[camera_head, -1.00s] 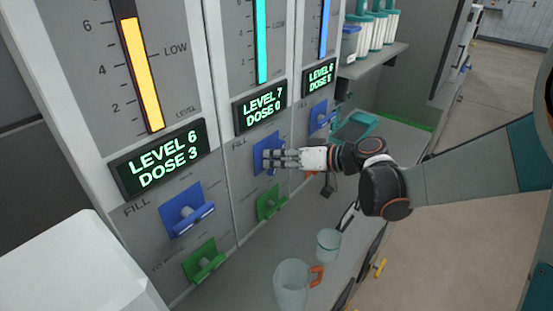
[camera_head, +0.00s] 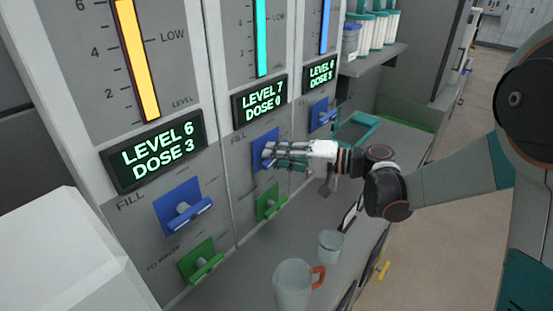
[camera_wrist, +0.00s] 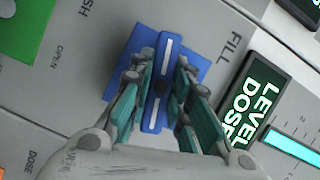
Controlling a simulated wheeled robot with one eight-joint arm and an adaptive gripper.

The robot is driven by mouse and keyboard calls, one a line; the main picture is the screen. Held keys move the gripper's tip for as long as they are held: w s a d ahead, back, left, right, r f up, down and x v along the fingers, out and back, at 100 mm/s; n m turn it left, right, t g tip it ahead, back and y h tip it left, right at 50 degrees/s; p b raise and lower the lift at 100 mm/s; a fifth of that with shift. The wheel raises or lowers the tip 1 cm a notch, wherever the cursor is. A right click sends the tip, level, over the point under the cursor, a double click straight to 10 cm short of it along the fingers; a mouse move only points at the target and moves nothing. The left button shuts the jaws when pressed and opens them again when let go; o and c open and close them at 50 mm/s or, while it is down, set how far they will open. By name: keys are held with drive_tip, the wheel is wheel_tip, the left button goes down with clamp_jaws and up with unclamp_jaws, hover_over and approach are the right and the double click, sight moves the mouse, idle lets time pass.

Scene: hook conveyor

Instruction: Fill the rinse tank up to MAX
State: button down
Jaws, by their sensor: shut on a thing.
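My gripper (camera_head: 272,153) is at the blue FILL lever (camera_head: 257,162) of the middle column. In the wrist view its fingers (camera_wrist: 160,88) are on both sides of the lever's blue bar (camera_wrist: 165,55), shut on it. The middle column's display (camera_head: 260,103) reads LEVEL 7, DOSE 0, below a teal level bar (camera_head: 261,38). The left column's display (camera_head: 153,150) reads LEVEL 6, DOSE 3, below a yellow bar (camera_head: 137,60). The right display (camera_head: 318,76) is too small to read surely. I cannot read which column is the rinse tank.
Green levers (camera_head: 270,203) sit below the blue ones; another blue FILL lever (camera_head: 184,209) is on the left column. A clear jug (camera_head: 292,285) with an orange handle and a smaller cup (camera_head: 330,246) stand on the counter below. A white box (camera_head: 65,255) fills the lower left.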

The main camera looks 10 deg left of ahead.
drive_tip(key=shift+m+y+b, duration=0.4)
drive_tip(key=shift+m+y, duration=0.1)
drive_tip(key=shift+m, duration=0.5)
drive_tip(key=c, duration=1.5)
unclamp_jaws()
drive_tip(key=shift+d, duration=0.1)
drive_tip(key=d, duration=0.4)
drive_tip(key=s+d, duration=0.1)
drive_tip(key=d, duration=0.6)
drive_tip(key=shift+s+d, duration=0.35)
drive_tip(key=shift+d, duration=0.05)
